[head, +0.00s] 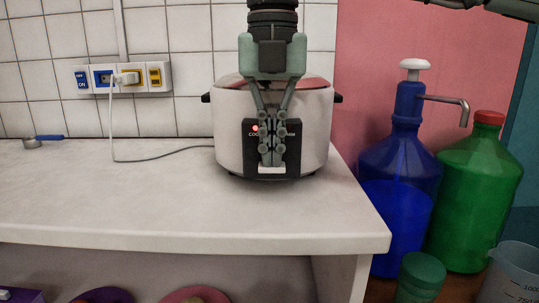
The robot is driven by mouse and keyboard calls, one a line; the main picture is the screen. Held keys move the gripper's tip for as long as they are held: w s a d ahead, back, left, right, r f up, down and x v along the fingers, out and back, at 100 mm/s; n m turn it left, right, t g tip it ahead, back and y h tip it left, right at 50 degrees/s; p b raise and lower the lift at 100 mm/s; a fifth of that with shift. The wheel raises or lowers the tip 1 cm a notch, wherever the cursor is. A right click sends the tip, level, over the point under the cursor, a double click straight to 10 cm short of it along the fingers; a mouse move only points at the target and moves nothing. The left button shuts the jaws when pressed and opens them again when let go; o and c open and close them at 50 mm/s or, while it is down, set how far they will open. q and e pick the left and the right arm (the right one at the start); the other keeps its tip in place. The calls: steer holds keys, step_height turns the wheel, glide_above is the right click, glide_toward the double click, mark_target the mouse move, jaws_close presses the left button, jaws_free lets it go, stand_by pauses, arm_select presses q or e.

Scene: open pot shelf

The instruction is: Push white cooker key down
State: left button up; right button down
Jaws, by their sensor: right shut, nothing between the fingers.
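A white rice cooker (228,126) with a reddish lid and black side handles stands on the countertop. Its black front panel (291,161) carries a lit red light on the left. The white cooker key (272,171) shows at the bottom of the panel. My right gripper (271,160) comes from above in front of the cooker. Its fingers are shut and empty, with the tips just above the white key; I cannot tell whether they touch it. The fingers hide the middle of the panel. My left gripper is not in view.
A white cord runs from the wall sockets (122,78) to the cooker. Blue (400,185) and green (476,190) bottles stand right of the counter. The counter left of the cooker is mostly clear.

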mark_target(272, 107)
stand_by(0.3)
steer(key=shift+r+p, duration=2.55)
steer(key=shift+r, duration=0.4)
steer(key=shift+f, duration=0.1)
